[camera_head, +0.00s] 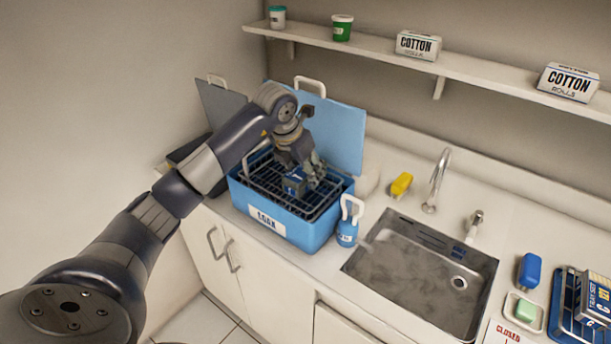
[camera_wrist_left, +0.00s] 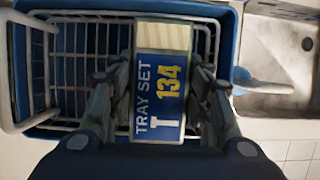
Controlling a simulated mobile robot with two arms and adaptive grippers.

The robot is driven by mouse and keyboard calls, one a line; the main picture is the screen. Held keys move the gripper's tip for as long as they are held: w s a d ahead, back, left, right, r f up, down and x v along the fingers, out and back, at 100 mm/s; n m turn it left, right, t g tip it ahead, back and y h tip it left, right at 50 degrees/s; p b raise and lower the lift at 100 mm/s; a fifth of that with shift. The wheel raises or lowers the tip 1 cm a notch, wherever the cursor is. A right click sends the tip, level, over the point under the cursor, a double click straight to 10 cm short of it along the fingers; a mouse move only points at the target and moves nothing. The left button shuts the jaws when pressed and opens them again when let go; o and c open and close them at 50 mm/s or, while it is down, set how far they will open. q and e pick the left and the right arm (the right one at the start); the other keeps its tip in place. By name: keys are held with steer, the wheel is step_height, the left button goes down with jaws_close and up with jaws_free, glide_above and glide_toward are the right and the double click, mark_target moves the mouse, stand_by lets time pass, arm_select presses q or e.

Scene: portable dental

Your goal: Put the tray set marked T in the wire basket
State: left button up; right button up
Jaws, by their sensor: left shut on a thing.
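The tray set marked T (camera_wrist_left: 160,118), a blue box with a cream end and the number 134, is upright in the left wrist view. My left gripper (camera_head: 308,178) is shut on it, one finger on each side. In the head view the tray set (camera_head: 294,184) shows as a small dark blue block, partly covered by the gripper. It is over or within the wire basket (camera_head: 262,182); I cannot tell whether it touches the bottom. The dark wire basket sits in a blue tub (camera_head: 312,236) labelled SOAK. My right gripper is not in view.
The tub's raised blue lid (camera_head: 340,135) stands behind it. The sink (camera_head: 425,272), tap (camera_head: 438,180) and yellow block (camera_head: 401,184) are to the right. Another tray set (camera_head: 597,300) is at far right.

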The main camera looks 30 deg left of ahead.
arm_select(q)
steer(key=shift+f+p, duration=0.8)
steer(key=shift+f, duration=0.55)
steer(key=shift+w+f, duration=0.1)
steer(key=shift+f, duration=0.3)
steer(key=shift+f, duration=0.1)
steer(key=o, duration=1.2)
steer(key=shift+o, duration=0.2)
